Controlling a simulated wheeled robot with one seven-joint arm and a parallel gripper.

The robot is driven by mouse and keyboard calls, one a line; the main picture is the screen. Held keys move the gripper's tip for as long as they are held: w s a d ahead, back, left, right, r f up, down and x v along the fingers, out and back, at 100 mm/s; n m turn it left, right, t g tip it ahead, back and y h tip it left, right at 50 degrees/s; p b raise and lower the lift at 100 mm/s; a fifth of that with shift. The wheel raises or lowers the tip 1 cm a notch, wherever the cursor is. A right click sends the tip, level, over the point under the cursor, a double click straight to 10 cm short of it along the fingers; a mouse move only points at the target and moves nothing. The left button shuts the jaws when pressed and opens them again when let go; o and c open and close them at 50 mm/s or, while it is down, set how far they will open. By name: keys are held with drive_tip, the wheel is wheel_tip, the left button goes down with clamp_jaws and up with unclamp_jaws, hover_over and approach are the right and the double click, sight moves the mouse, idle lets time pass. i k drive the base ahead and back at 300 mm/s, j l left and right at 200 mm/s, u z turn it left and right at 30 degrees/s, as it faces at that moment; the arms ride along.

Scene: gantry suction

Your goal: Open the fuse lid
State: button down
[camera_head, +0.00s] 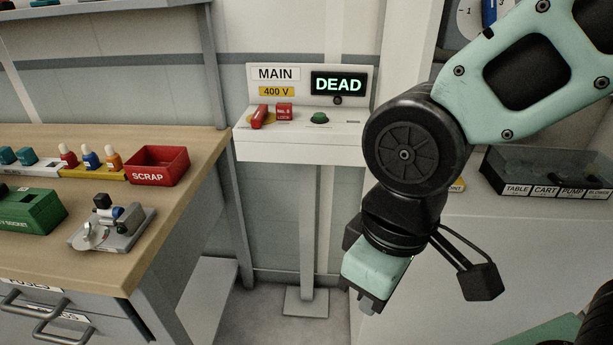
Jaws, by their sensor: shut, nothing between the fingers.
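A dark see-through box (545,172) stands at the right on a pale surface, with a row of labels along its front that read TABLE, CART, PUMP and a partly legible last one. Its smoky cover appears to be the fuse lid and looks closed. What lies inside is too dark to make out. My gripper (370,306) hangs pointing down at lower centre, left of the box and apart from it. Its fingertips are small in view, shut and empty. My arm passes just left of and above the box.
A pedestal panel (300,148) marked MAIN 400 V, with a DEAD display (338,84), stands behind my gripper. A wooden bench (190,205) at left holds a red SCRAP bin (157,168), a small metal fixture (112,225) and a green box (30,212).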

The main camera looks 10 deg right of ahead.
sight(595, 183)
drive_tip(key=z, duration=1.45)
